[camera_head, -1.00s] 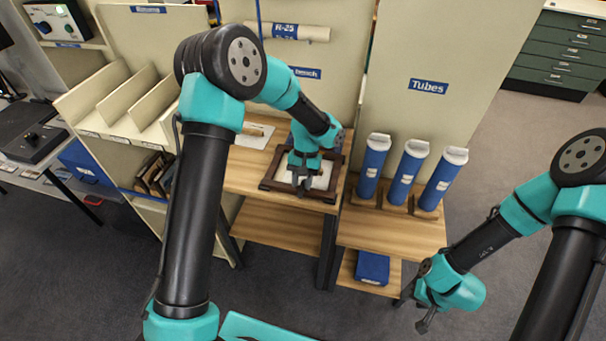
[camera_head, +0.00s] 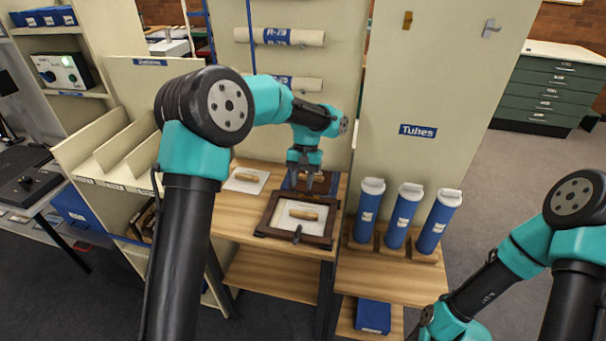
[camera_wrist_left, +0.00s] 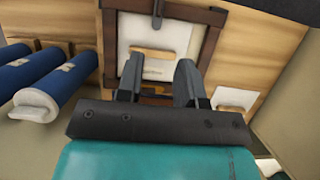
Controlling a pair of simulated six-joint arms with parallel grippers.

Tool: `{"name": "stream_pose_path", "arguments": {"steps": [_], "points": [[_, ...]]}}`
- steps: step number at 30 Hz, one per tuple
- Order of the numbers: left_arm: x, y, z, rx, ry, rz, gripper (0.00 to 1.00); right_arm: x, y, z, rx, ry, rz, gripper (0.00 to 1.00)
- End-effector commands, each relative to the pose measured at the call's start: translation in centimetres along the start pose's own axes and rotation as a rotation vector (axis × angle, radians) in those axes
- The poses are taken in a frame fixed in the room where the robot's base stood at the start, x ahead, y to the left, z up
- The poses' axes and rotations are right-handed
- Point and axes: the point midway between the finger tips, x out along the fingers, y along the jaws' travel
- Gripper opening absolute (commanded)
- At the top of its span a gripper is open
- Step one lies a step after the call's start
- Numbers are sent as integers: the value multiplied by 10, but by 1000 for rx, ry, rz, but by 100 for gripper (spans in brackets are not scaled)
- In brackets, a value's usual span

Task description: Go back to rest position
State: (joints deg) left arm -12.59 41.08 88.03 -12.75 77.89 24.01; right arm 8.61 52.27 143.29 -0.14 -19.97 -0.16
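My left gripper (camera_head: 304,182) hangs above the back of the bench, behind a dark wooden frame. In the left wrist view its two fingers (camera_wrist_left: 158,84) are apart with nothing held between them. The framed tray (camera_head: 262,231) has a white panel and a small tan wooden bar (camera_head: 304,214) on it. It also shows in the left wrist view (camera_wrist_left: 111,45). My right arm comes in at the lower right of the head view, but its gripper is below the picture's edge.
Several blue tubes (camera_head: 403,220) with white caps stand in wooden holders right of the frame. A white card (camera_head: 240,185) with a tan bar lies left of it. A blue box (camera_head: 373,316) sits on the lower shelf. Bare wood (camera_head: 240,220) shows left of the frame.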

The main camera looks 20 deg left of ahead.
Motion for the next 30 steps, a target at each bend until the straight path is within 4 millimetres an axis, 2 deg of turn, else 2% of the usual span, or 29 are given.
{"name": "stream_pose_path", "arguments": {"steps": [3, 6, 20, 26, 30], "points": [[-14, 0, 0, 1, 1, 0, 34, 0, 0, 0, 0, 0, 0, 43], [-19, 0, 0, 1, 0, 0, 34, 0, 0, 0, 0, 0, 0, 43], [-20, 0, 0, 1, -1, 0, 34, 0, 0, 0, 0, 0, 0, 43], [-10, -7, -3, 15, 30, 7, 34, 0, 0, 0, 0, 0, 0, 43], [13, -21, -8, 55, 105, 21, 34, 0, 0, 0, 0, 0, 0, 43]]}}
